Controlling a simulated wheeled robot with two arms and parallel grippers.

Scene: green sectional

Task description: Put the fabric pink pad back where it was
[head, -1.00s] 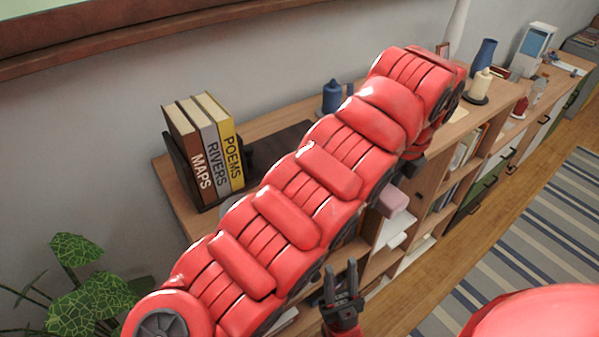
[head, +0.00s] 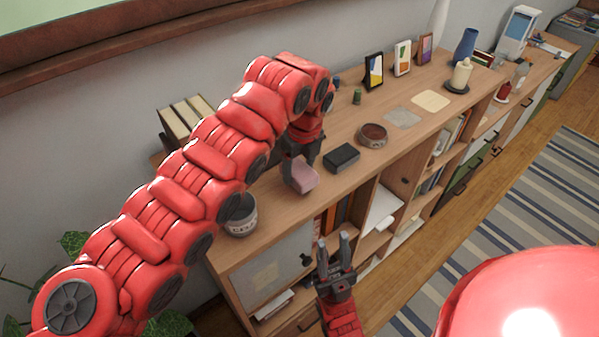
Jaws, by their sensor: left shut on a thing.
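The pink pad (head: 301,178) is a small, block-like thing in the head view, held over the front part of the long wooden shelf top. My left gripper (head: 297,160) is shut on it from above, with my red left arm reaching across from the left. I cannot tell whether the pad's underside touches the wood. My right gripper (head: 333,250) is lower in the picture, in front of the shelf. Its two fingers point up, apart and empty.
On the wooden shelf top (head: 335,125), a black box (head: 342,157) and a round brown-topped tin (head: 372,136) stand right of the pad. Flat grey (head: 403,117) and cream squares (head: 430,100) lie farther right. Picture frames (head: 374,71) stand behind.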

